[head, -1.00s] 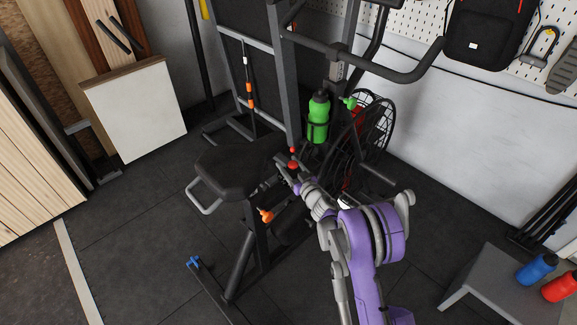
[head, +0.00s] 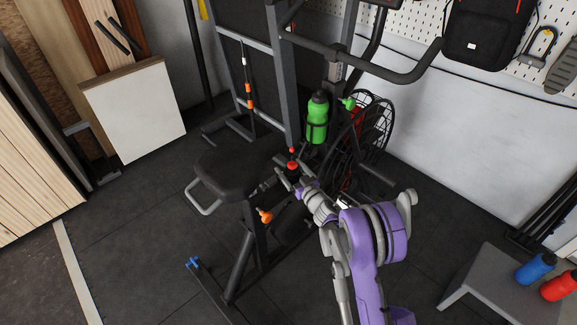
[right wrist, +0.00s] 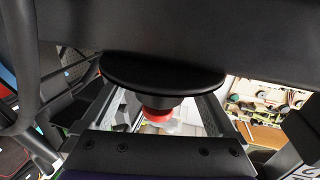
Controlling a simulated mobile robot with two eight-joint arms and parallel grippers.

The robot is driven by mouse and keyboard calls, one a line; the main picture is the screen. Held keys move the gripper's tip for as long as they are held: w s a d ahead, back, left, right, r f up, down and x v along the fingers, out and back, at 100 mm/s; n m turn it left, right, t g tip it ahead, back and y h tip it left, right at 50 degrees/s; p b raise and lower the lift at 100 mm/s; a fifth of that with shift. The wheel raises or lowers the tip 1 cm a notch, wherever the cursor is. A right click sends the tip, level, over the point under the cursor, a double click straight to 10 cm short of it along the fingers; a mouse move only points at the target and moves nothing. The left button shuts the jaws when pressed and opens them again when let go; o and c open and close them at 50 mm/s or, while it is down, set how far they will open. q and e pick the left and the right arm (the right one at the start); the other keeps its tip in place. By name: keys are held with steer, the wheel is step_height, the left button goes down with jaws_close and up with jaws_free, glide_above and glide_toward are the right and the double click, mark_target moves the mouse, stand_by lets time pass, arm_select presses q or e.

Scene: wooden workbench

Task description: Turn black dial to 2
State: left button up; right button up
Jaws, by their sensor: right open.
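A dark exercise bike (head: 244,225) stands on the floor in the middle of the head view. My right arm reaches to its upright just right of the black seat (head: 228,172). My right gripper (head: 275,178) is dark and small there, beside a red knob (head: 292,165). In the right wrist view, a round black disc-shaped piece (right wrist: 160,70) with a narrower neck is close in front of my open gripper (right wrist: 155,115). A red part (right wrist: 157,115) shows below the neck, between the fingers. I cannot tell whether the disc is the dial, and no numbers are readable. My left gripper is not in view.
A green bottle (head: 317,118) and a caged fan wheel (head: 372,130) are just beyond the gripper. An orange knob (head: 265,216) and blue knob (head: 193,263) are on the bike frame. A grey bench (head: 487,285) with bottles stands at right. The floor at left is clear.

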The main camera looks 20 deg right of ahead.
mark_target(296, 175)
steer(key=s, duration=0.6)
steer(key=s+d, duration=0.1)
steer(key=s, duration=0.2)
steer(key=shift+p, duration=0.35)
steer(key=shift+r, duration=0.1)
